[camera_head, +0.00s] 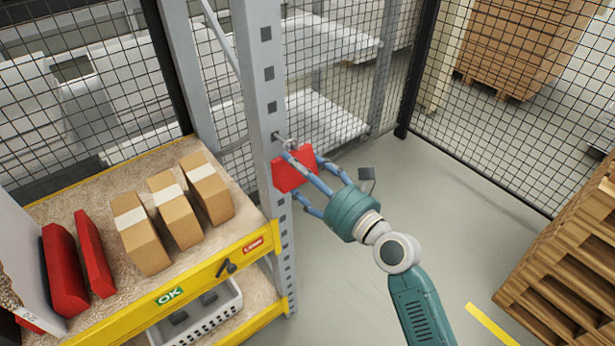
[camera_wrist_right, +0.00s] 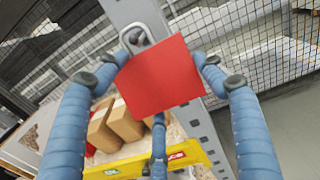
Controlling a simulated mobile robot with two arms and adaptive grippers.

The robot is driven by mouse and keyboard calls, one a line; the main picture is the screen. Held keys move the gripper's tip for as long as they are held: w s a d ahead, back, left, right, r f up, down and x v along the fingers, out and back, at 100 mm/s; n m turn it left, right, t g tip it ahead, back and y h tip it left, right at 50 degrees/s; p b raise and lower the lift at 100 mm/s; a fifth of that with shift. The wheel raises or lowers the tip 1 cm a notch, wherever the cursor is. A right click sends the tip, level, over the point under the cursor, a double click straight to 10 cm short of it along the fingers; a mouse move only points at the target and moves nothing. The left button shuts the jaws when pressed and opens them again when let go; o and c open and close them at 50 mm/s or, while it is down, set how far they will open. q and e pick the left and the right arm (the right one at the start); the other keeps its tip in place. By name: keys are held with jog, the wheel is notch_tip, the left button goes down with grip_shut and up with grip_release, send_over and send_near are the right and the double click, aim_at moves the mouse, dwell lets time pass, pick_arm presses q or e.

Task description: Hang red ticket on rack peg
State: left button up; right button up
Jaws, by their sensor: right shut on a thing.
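The red ticket (camera_head: 293,171) is a flat red card held up at the rack's grey upright post (camera_head: 258,100). In the right wrist view the ticket (camera_wrist_right: 160,76) fills the middle, slightly tilted, with a metal loop or peg (camera_wrist_right: 136,38) at its top left edge. My right gripper (camera_head: 305,172) is shut on the ticket, with blue fingers on both sides of it. In the head view a small metal peg (camera_head: 287,143) shows at the post, just above the ticket. Whether the ticket's hole is around the peg cannot be told. My left gripper is not in view.
A white basket (camera_head: 205,315) sits below. Mesh fencing (camera_head: 510,100) stands behind; wooden pallets (camera_head: 565,260) are at right. Floor between is clear.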

jog(key=shift+x, duration=0.8)
jog(key=shift+w+a+f, duration=0.25)
jog(key=shift+w+f, duration=0.05)
jog(key=shift+f, duration=0.15)
jog(key=o, duration=1)
jog(key=shift+o, duration=0.2)
